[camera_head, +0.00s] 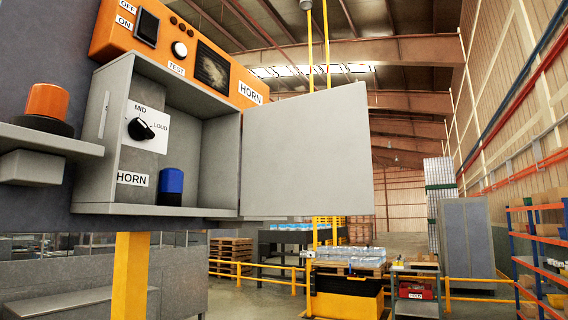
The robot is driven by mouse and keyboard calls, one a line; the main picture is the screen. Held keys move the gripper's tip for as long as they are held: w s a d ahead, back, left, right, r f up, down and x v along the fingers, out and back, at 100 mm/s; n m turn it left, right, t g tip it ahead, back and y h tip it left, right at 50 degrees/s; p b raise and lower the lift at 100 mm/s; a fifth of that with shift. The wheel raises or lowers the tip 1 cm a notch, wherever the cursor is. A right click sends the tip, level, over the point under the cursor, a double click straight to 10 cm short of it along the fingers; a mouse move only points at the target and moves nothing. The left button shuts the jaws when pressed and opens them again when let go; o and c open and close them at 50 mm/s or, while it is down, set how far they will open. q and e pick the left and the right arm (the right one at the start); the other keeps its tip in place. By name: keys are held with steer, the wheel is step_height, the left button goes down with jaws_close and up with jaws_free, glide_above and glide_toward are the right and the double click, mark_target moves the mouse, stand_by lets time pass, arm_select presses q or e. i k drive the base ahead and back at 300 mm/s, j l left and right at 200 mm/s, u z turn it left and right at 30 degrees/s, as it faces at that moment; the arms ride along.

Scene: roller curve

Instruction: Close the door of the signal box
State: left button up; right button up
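The signal box (95,150) is a grey open-fronted box fixed to a dark panel at the left. Its flat grey door (307,152) stands wide open, swung out to the right from the box's right edge. Neither of my grippers is in view.
Above the box is an orange panel (180,50) with a switch, a button and a horn grille. An orange beacon (49,101) sits on a grey shelf left of the box. A yellow post (130,275) stands below. Warehouse racks and railings are farther back.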

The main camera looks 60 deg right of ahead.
mark_target(310, 154)
steer(key=l+u, duration=0.1)
steer(key=l, duration=0.35)
steer(key=k+l+u, duration=0.1)
steer(key=l, duration=0.35)
steer(key=k+l+u, duration=0.15)
steer(key=l, duration=0.25)
steer(key=l+u, duration=0.1)
steer(key=l, duration=0.35)
steer(key=k+l, duration=0.1)
steer(key=l, duration=0.35)
steer(key=k+l, duration=0.15)
steer(key=l, duration=0.25)
steer(key=k+l, duration=0.1)
steer(key=l, duration=0.35)
steer(key=k+l, duration=0.15)
steer(key=l, duration=0.3)
steer(key=k+l, duration=0.1)
steer(key=l, duration=0.3)
steer(key=k+u, duration=0.15)
steer(key=k, duration=0.25)
